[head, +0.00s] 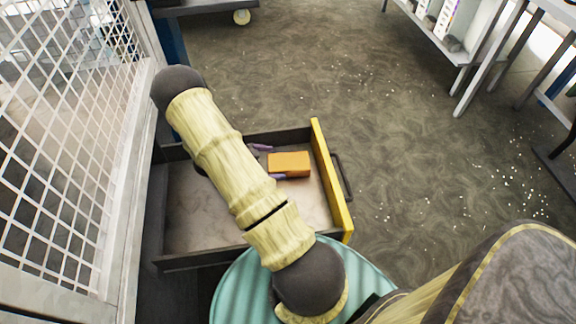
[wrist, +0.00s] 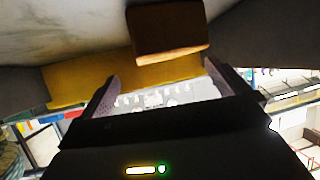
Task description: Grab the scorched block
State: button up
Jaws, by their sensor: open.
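An orange-brown block (head: 289,164) is in the open drawer in the head view, near the drawer's yellow front. It shows darker brown at the top of the wrist view (wrist: 168,30); I cannot tell any scorch marks on it. My gripper (head: 269,162) is open and empty, inside the drawer's outline, just left of the block. In the wrist view the two fingers of my gripper (wrist: 162,70) are spread apart, with the block ahead of their tips. My arm hides part of the drawer and most of the gripper.
The drawer (head: 195,212) has dark side walls, a pale bottom and a yellow front (head: 331,180) with a dark handle (head: 342,178). A white mesh panel (head: 60,130) stands at left. The floor (head: 410,160) to the right is open, with scattered white bits. Shelving (head: 440,35) stands at upper right.

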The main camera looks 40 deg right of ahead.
aim_at(287, 162)
jog(key=shift+d, duration=0.1)
jog(key=b+x, duration=0.1)
jog(key=x, duration=0.4)
jog(key=shift+d, duration=0.15)
jog(key=shift+c, duration=0.4)
jog(key=c, duration=1)
